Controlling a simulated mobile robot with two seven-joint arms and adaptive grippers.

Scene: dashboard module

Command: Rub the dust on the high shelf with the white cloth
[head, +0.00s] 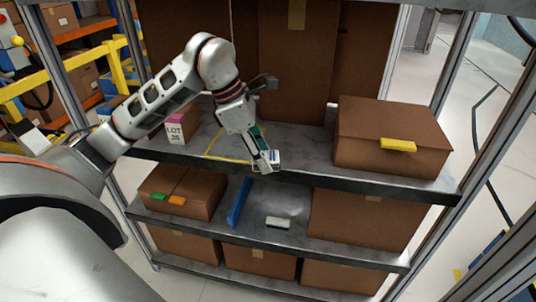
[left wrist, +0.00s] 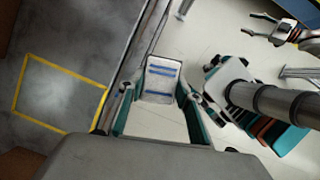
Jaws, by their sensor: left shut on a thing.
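My left gripper (head: 264,160) is shut on the white cloth (head: 275,158), at the front edge of the high shelf (head: 310,158). In the left wrist view the cloth (left wrist: 160,80) shows blue stripes between the fingertips of the left gripper (left wrist: 160,88), with pale floor behind it. A yellow outlined square (head: 212,156) lies on the shelf, left of the gripper. In the left wrist view a pale, dusty-looking patch (left wrist: 62,95) lies inside the square. My right gripper (left wrist: 262,24) shows at the top right there, its fingers apart.
On the high shelf, a large brown box (head: 385,155) with a yellow item (head: 398,145) stands right and a LOT box (head: 180,131) left. Tall boxes (head: 296,70) stand behind. The lower shelf holds boxes, a blue bar (head: 239,202) and a pale block (head: 278,222). Metal posts flank the rack.

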